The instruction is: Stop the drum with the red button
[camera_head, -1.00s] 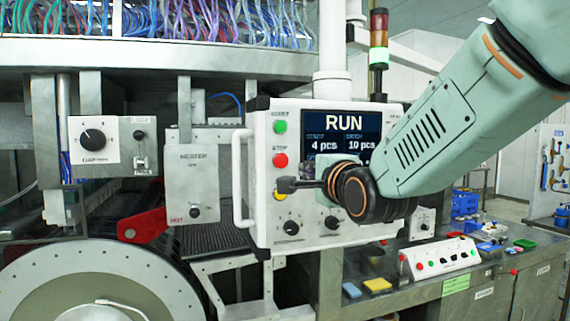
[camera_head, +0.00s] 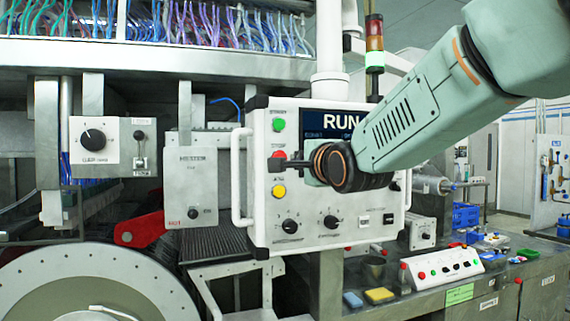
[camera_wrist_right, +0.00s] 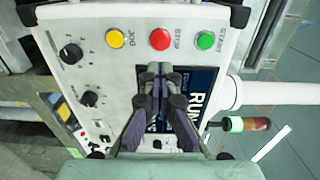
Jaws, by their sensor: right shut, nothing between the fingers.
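The red STOP button (camera_head: 277,155) is on the white control panel (camera_head: 262,215), between the green START button (camera_head: 279,125) and the yellow JOG button (camera_head: 279,191). My right gripper (camera_head: 280,164) is shut and empty. In the head view its tips overlap the lower part of the red button. The right wrist view shows the red button (camera_wrist_right: 160,39) uncovered, just beyond the shut fingertips (camera_wrist_right: 160,72); I cannot tell whether they touch. The screen (camera_head: 318,122) reads RUN, partly hidden by my right arm. My left gripper is not in view.
A white handle (camera_head: 237,180) stands out from the panel's left side. Dark knobs (camera_head: 290,226) sit below the buttons. A signal tower (camera_head: 375,58) with its green section lit stands behind. A large round metal disc (camera_head: 40,275) is at lower left.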

